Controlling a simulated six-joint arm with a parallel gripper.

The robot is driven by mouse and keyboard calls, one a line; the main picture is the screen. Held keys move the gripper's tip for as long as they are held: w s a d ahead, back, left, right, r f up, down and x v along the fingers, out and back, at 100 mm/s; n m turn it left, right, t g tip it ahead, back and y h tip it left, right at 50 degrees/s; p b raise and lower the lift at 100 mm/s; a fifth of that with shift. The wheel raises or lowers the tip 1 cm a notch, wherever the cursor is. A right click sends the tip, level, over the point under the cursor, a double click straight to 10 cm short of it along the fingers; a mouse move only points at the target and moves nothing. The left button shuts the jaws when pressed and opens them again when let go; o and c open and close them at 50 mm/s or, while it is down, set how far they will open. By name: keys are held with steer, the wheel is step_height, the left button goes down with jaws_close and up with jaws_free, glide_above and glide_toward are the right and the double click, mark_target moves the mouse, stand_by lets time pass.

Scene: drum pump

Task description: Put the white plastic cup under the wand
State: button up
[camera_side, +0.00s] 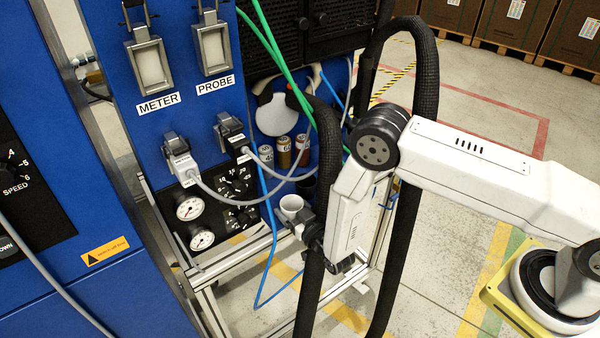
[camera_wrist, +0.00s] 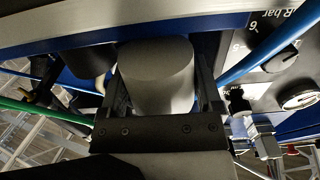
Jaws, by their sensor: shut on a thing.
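The white plastic cup (camera_side: 291,204) is in the side view, in front of the lower part of the blue panel. It looks roughly upright with its open top showing. My gripper (camera_side: 303,220) is shut on the cup, next to the gauges and knobs. In the wrist view the cup (camera_wrist: 157,75) sits between the two dark fingers of my gripper (camera_wrist: 160,95). I cannot make out the wand for certain in either view. Whether anything is directly above the cup is unclear.
A blue hose (camera_side: 273,240) hangs close by the cup and also crosses the wrist view (camera_wrist: 262,55). Grey cables (camera_side: 215,195) loop above it. Several small labelled cans (camera_side: 284,152) stand behind. A metal frame (camera_side: 215,268) runs below. Two gauges (camera_side: 190,208) are at left.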

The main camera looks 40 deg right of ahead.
steer(key=shift+s, duration=3)
steer(key=w+d+r, duration=0.1)
steer(key=d+r, duration=0.6)
steer(key=r, duration=0.2)
steer(key=w+d+r, duration=0.2)
steer(key=d+r, duration=0.4)
steer(key=r, duration=0.4)
steer(key=shift+d, duration=0.4)
steer(key=shift+r, duration=0.1)
steer(key=s, duration=0.1)
steer(key=s+r, duration=0.2)
steer(key=s, duration=0.1)
